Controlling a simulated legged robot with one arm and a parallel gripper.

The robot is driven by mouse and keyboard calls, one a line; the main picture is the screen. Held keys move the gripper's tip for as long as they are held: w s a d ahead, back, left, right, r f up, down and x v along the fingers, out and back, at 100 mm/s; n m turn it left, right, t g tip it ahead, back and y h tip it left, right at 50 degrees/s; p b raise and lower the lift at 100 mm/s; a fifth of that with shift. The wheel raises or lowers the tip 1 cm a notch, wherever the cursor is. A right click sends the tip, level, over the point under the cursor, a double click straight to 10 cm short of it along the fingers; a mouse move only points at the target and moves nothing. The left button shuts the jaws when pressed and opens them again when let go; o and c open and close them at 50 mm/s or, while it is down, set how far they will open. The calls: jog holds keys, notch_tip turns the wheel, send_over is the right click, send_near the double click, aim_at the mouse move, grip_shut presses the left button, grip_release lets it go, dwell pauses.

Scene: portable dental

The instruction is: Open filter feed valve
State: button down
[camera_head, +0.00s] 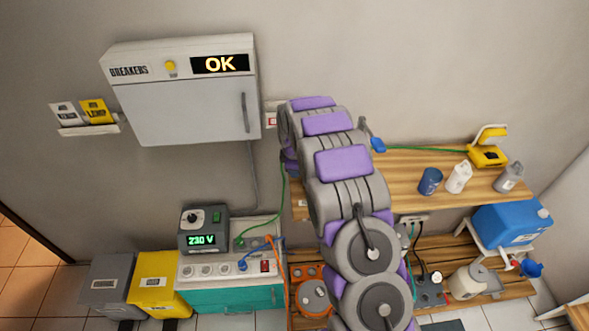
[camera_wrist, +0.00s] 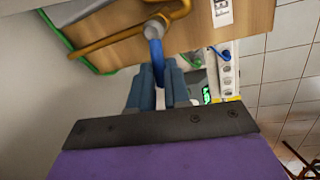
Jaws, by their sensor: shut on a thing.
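In the wrist view my gripper (camera_wrist: 154,82) is shut on a blue valve lever (camera_wrist: 154,50), with a blue-grey finger on each side of it. The lever comes from a grey fitting (camera_wrist: 156,26) on a yellow-orange pipe (camera_wrist: 115,41). The pipe runs in front of a wooden board. A white label (camera_wrist: 222,12) on the board reads in part "FEED". In the head view my arm covers the middle of the scene, and the gripper and lever are hidden behind it.
In the head view a wooden shelf (camera_head: 440,170) right of my arm holds bottles and a yellow device (camera_head: 488,155). A blue tank (camera_head: 512,222) stands below. The breaker cabinet (camera_head: 180,108) reads OK. A green hose (camera_wrist: 80,60) runs near the pipe in the wrist view.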

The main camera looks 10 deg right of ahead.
jog(key=shift+w, duration=0.15)
jog(key=m, duration=0.1)
jog(key=w+m, duration=0.1)
jog(key=m, duration=0.1)
jog(key=m+p, duration=0.1)
jog(key=shift+w+d+m+h, duration=0.3)
jog(key=shift+d+m, duration=0.05)
jog(key=shift+m, duration=0.05)
jog(key=m, duration=0.2)
jog(key=shift+w+d+m+g, duration=0.3)
jog(key=shift+w+m+g, duration=0.05)
jog(key=shift+m+g, duration=0.05)
jog(key=m, duration=0.2)
jog(key=shift+w+d+m+h, duration=0.3)
jog(key=shift+d, duration=0.1)
jog(key=shift+w+d+m+g, duration=0.1)
jog(key=shift+d+m+g, duration=0.25)
jog(key=shift+m, duration=0.7)
jog(key=shift+w+d+m+g, duration=0.1)
jog(key=shift+d+m+g, duration=0.2)
jog(key=shift+m, duration=0.75)
jog(key=shift+d, duration=0.1)
jog(key=c, duration=1.1)
grip_release()
jog(key=shift+s, duration=0.1)
